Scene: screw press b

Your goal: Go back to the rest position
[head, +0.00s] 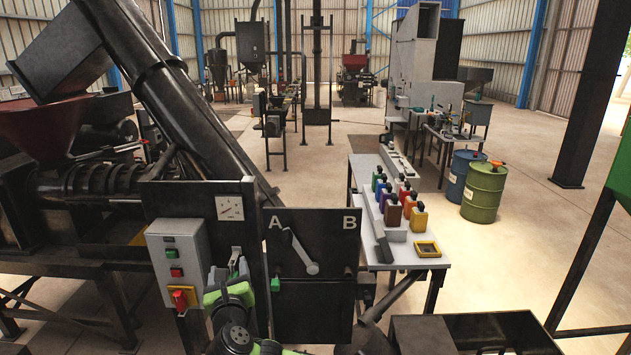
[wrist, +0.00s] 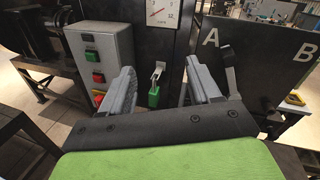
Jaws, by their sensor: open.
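My gripper (head: 238,264) is low in front of the machine's dark front panel, below the gauge and right of the control box. In the wrist view its two grey fingers stand well apart, and the gripper (wrist: 160,70) is open with nothing held between them. A small lever with a green grip (wrist: 154,97) shows beyond the fingers, in the gap; I cannot tell its exact distance, but no finger is seen touching it. A grey lever (head: 301,252) sits on the panel (head: 335,250) marked A and B, slanting from near A down to the right.
A grey control box (head: 180,265) with green and red buttons is close on the left. A gauge (head: 230,207) is above. A table (head: 440,257) with coloured bottles stands right, with drums (head: 484,190) behind. A dark open bin (head: 465,335) is at lower right. Open floor lies beyond.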

